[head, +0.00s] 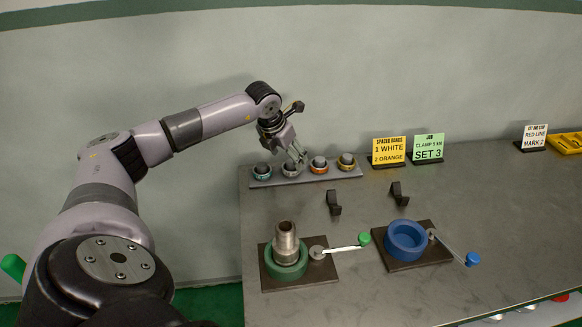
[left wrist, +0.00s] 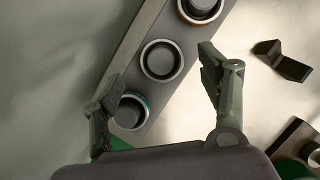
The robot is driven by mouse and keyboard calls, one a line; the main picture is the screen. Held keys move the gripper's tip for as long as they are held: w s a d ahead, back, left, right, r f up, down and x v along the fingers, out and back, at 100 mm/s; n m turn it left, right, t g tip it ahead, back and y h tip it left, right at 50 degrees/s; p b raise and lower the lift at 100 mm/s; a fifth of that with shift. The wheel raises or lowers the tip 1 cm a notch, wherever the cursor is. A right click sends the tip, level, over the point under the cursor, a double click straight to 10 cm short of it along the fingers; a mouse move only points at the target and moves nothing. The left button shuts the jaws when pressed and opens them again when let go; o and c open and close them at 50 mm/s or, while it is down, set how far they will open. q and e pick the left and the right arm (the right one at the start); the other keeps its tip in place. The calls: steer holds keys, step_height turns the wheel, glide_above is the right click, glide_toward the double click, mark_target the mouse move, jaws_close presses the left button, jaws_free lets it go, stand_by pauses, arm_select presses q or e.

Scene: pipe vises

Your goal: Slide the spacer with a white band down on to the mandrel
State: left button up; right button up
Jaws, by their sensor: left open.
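The spacer with a white band (head: 291,169) sits in the grey rack at the back of the bench, between the teal-banded and orange-banded spacers. It also shows in the left wrist view (left wrist: 162,61). My left gripper (head: 299,157) is open just above the rack, pointing down near the white-banded spacer. In the left wrist view my fingers (left wrist: 165,90) are apart with nothing between them. A grey metal upright, apparently the mandrel (head: 286,243), stands in the green vise (head: 287,272) at front left. My right gripper is not in view.
The rack (head: 254,184) also holds teal (head: 262,171), orange (head: 319,166) and yellow (head: 346,162) banded spacers. A blue vise (head: 405,241) stands right of the green one. Two black brackets (head: 334,203) lie between. A yellow sign (head: 389,150) reads 1 white, 2 orange.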

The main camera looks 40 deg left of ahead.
mark_target(291, 162)
arm_select(q)
steer(key=x, duration=0.4)
steer(key=shift+c, duration=0.5)
steer(key=c, duration=1.1)
steer(key=shift+r, duration=0.1)
